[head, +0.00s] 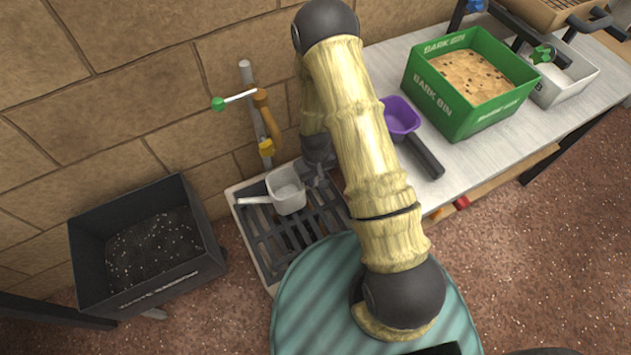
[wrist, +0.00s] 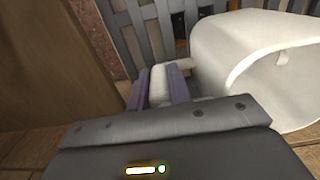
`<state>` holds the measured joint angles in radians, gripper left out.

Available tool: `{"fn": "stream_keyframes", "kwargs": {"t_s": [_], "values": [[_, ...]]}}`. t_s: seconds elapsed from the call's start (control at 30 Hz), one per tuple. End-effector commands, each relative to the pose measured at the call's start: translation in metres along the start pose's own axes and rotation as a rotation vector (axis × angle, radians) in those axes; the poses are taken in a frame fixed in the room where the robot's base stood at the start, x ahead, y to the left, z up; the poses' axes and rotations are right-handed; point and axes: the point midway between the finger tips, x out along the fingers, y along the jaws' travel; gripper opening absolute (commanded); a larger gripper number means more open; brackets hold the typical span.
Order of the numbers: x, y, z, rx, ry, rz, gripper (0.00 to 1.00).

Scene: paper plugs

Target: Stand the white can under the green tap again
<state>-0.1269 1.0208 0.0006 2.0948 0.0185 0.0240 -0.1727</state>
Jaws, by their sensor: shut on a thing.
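The white can (head: 288,192) is over the slatted drain grate, its open top facing up and its spout pointing left. My gripper (head: 312,180) is at its right side. In the wrist view my gripper (wrist: 160,86) is shut on a white part, apparently the handle, with the can's body (wrist: 240,70) to the right. The green tap, with a green knob (head: 218,103) on its lever and a brown body (head: 269,118), is on the wall. Its yellow nozzle (head: 266,148) is above and slightly left of the can. I cannot tell whether the can touches the grate.
The slatted grate (head: 262,236) lies below the tap. A black bin (head: 90,245) of dark soil stands left. On the bench at right are a purple scoop (head: 400,117), a green bark bin (head: 447,108) and a white trough (head: 580,75).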

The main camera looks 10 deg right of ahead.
Motion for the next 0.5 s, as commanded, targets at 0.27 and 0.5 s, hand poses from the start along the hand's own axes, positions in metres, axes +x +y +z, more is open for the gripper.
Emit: {"fn": "stream_keyframes", "kwargs": {"t_s": [0.27, 0.5], "values": [[0.0173, -0.0014, -0.0009, -0.003, 0.001, 0.0, 0.0], [0.0205, 0.0012, -0.0002, 0.002, 0.001, 0.0, 0.0]]}}
